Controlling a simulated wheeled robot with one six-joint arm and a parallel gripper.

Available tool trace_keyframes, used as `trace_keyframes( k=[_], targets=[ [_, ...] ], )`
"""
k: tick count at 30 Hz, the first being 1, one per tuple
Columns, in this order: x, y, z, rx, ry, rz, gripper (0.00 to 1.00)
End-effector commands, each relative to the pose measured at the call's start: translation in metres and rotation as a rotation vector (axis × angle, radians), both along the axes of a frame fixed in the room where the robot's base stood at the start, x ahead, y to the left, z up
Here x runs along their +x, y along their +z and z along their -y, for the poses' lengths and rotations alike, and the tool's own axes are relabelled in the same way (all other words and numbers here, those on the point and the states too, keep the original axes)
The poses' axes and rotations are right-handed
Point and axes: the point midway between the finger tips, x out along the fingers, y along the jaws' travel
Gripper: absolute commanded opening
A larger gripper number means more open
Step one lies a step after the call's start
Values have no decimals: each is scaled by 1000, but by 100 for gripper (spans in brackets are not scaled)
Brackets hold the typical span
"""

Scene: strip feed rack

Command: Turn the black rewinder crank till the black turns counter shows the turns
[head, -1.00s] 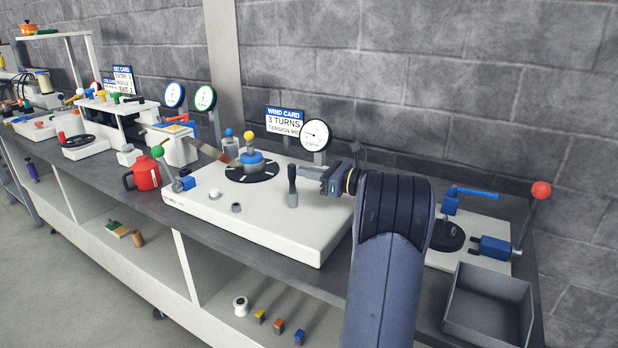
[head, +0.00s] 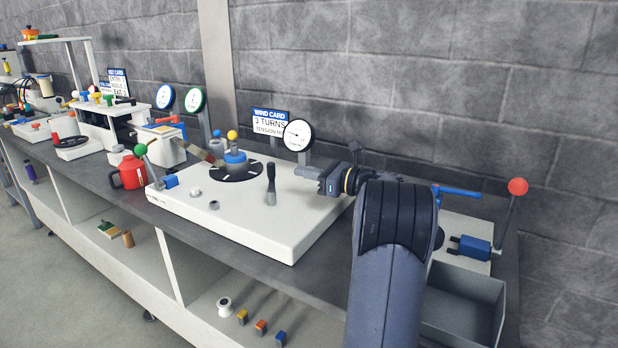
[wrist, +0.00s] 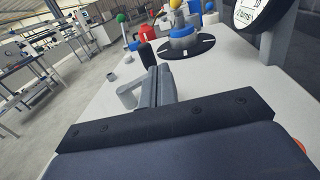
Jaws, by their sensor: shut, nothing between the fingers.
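The black crank handle (head: 270,177) stands upright on a grey foot on the white rewinder plate (head: 250,225). My gripper (head: 300,171) is shut and empty, to the right of the handle and apart from it. In the wrist view my shut fingers (wrist: 158,72) point toward the plate, and the handle's black top (wrist: 147,54) shows just beyond their tips. The black-rimmed turns counter (head: 297,135) stands behind the plate; its lower part shows in the wrist view (wrist: 255,12), but its reading is too small to tell. The wind card (head: 270,122) beside it reads 3 turns.
A black disc with a blue-grey hub and yellow knob (head: 234,163) sits on the plate. A red can (head: 130,173) stands to its left. A grey bin (head: 460,305) and a blue clamp with a red-knobbed lever (head: 476,247) are on the right, near my arm.

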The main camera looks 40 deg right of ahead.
Motion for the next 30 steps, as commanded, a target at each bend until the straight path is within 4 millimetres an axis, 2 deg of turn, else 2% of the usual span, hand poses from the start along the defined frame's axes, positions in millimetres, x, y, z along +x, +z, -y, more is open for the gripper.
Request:
trace_keyframes(
  k=[1, 15, 21, 30],
  targets=[
    [-7, 1, 9, 0, -6, 0, 0],
    [-61, 1, 60, 0, -5, 0, 0],
    [-69, 0, 67, 0, -3, -1, 0],
    [-69, 0, 66, 0, -2, -1, 0]
  ],
)
